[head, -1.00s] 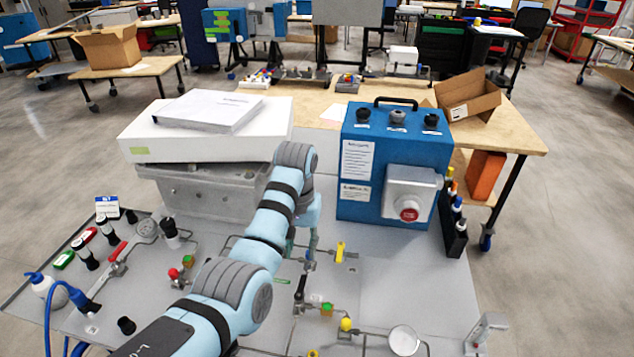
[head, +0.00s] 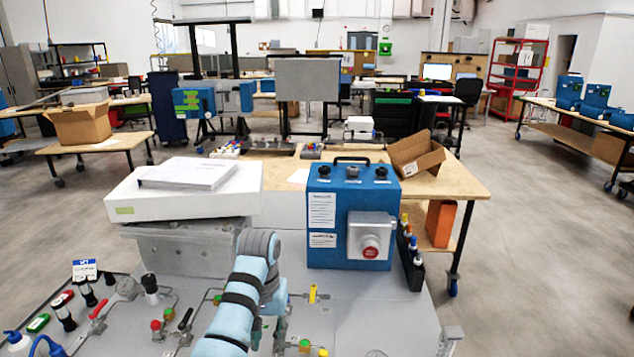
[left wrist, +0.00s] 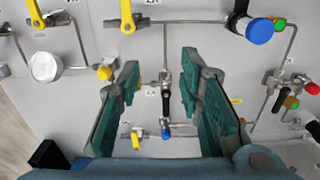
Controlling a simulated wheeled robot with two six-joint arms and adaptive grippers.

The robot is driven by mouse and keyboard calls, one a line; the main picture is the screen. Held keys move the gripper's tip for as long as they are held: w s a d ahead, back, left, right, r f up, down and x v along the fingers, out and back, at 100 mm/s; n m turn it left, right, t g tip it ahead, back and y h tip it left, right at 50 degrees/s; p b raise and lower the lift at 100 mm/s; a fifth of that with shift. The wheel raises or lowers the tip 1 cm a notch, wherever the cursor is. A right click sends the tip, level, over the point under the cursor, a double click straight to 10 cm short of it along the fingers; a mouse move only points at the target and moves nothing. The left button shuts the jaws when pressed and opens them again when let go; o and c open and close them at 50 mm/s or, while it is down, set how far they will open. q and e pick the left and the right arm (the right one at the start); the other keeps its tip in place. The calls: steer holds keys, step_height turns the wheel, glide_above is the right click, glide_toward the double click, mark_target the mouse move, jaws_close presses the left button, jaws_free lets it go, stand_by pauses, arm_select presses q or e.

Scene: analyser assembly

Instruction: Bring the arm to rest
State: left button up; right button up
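My left arm (head: 240,305) reaches in from the bottom of the head view, light blue with black bands. My left gripper (head: 280,330) hangs down over the grey panel, partly hidden by the arm. In the left wrist view, the left gripper (left wrist: 160,75) has its two green-padded fingers spread wide apart with nothing held. A black-handled valve (left wrist: 166,100) on the panel shows in the gap between them, and I cannot tell how far below the fingertips it lies. My right gripper is not in view.
The panel (head: 350,310) carries pipes and several valves, including a yellow-handled one (head: 312,293). A blue box (head: 340,250) with a red button (head: 370,252) stands behind. A white box (head: 190,205) is at the back left. An open cardboard box (head: 415,153) lies on the wooden table.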

arm_select(q)
steer(key=shift+n+t, duration=0.6)
steer(key=s+a+f, duration=0.2)
steer(key=f, duration=0.1)
steer(key=s+a+f, duration=0.1)
steer(key=s+f, duration=0.1)
steer(key=f, duration=0.2)
steer(key=s+a+f, duration=0.2)
steer(key=f, duration=0.2)
steer(key=shift+s+a+f, duration=0.15)
steer(key=shift+a+f, duration=0.05)
steer(key=shift+a, duration=0.1)
steer(key=s+a+f+t, duration=0.1)
steer(key=s+a+f, duration=0.25)
steer(key=s, duration=0.55)
steer(key=s+a+f+t, duration=0.15)
steer(key=s+a, duration=0.25)
steer(key=s, duration=0.4)
steer(key=s+a+r+m, duration=0.1)
steer(key=s+r, duration=0.3)
steer(key=s, duration=0.6)
step_height(320, 180, down, 19)
steer(key=a+g, duration=0.1)
steer(key=a, duration=0.1)
steer(key=s+f+g, duration=0.1)
steer(key=s+f, duration=1.3)
steer(key=s, duration=0.1)
steer(key=shift+a+y, duration=0.4)
